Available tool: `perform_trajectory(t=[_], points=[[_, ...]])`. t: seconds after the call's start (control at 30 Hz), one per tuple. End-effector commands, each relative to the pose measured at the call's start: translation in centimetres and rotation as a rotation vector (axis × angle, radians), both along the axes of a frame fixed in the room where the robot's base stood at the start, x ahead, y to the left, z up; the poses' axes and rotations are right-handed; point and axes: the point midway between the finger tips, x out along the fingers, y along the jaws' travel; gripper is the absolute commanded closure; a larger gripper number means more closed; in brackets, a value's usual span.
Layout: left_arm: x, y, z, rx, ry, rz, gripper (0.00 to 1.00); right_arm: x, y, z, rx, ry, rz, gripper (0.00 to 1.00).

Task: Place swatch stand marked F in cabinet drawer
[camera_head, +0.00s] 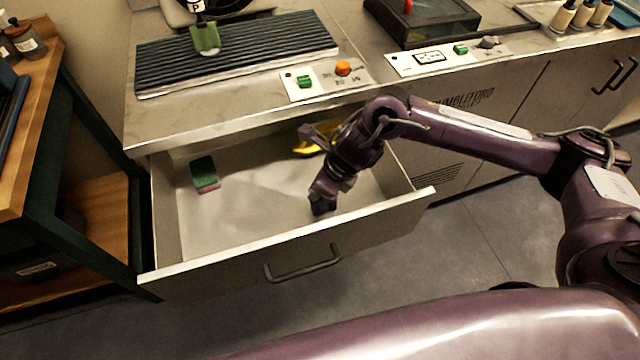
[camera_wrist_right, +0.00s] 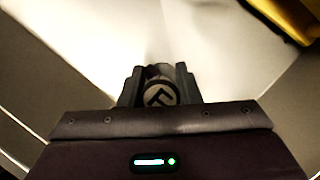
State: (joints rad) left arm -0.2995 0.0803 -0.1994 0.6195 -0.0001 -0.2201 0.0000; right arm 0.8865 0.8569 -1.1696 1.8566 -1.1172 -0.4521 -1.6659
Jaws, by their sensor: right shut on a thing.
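The swatch stand marked F (camera_wrist_right: 160,94) is between the fingers of my right gripper (camera_wrist_right: 157,88) in the right wrist view. Its round tag with the letter shows there; most of the stand is hidden by the fingers. In the head view my right gripper (camera_head: 322,200) is inside the open cabinet drawer (camera_head: 300,240), right of its middle and low behind the front wall. I cannot tell whether the stand touches the drawer floor. My left gripper is not in view.
A green and pink block (camera_head: 205,173) lies at the drawer's left. A yellow item (camera_head: 308,141) lies at its back. A green stand marked P (camera_head: 205,37) is on the dark ribbed mat (camera_head: 270,42) on the counter above. The drawer's middle floor is clear.

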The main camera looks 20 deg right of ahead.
Motion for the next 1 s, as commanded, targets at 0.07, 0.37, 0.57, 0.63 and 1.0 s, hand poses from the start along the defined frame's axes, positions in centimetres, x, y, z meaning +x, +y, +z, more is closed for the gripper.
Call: perform_trajectory(t=[0.07, 0.37, 0.57, 0.63, 1.0], points=[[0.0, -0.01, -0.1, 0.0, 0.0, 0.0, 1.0, 0.09, 0.1, 0.02, 0.001, -0.001, 0.0, 1.0], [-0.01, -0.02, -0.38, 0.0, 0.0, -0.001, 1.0, 0.31, 0.36, 0.06, 0.001, -0.001, 0.0, 1.0], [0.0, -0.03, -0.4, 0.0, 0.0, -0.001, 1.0, 0.32, 0.35, 0.03, 0.001, -0.001, 0.0, 1.0], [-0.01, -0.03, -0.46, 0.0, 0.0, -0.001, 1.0, 0.32, 0.34, -0.03, 0.001, -0.001, 0.0, 1.0], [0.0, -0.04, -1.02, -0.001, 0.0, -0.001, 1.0, 0.33, 0.34, -0.56, 0.001, -0.001, 0.0, 1.0]])
